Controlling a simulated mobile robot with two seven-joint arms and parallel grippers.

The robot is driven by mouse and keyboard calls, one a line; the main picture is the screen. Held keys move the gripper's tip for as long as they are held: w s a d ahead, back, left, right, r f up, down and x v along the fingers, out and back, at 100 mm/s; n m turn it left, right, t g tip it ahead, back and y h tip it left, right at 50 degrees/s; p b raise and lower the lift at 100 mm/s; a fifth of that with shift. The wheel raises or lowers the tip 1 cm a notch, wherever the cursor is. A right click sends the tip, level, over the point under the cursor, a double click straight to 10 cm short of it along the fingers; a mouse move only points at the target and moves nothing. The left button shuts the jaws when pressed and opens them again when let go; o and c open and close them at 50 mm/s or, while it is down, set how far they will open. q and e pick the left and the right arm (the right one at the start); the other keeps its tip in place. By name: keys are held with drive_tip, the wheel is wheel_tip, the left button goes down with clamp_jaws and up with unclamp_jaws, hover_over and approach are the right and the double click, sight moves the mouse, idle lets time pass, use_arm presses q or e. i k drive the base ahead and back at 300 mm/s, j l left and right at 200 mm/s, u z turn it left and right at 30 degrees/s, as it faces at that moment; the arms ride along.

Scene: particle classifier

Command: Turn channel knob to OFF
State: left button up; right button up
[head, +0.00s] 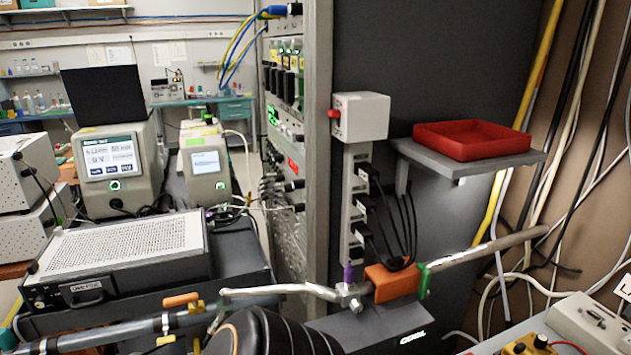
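I cannot make out for certain which control is the channel knob. A tall grey instrument rack (318,150) stands in the middle, its front seen at a steep angle, so its small controls are too small to read. A white box (362,116) on the rack's side has a red knob (333,113) on its left face. A yellow box (524,345) at the bottom right, partly cut off, carries small dark and red knobs. No OFF marking is readable. Neither of my grippers can be seen.
A red tray (471,140) sits on a grey shelf (420,152) beside the rack. A metal pipe (490,248) crosses in front, with an orange block (392,283) on it. Black plugs and cables hang below the white box. Two screened instruments (110,157) stand at left.

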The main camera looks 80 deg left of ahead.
sight(287, 188)
drive_tip(key=u, duration=2.7)
drive_tip(key=k+j+u, duration=0.1)
drive_tip(key=j, duration=0.4)
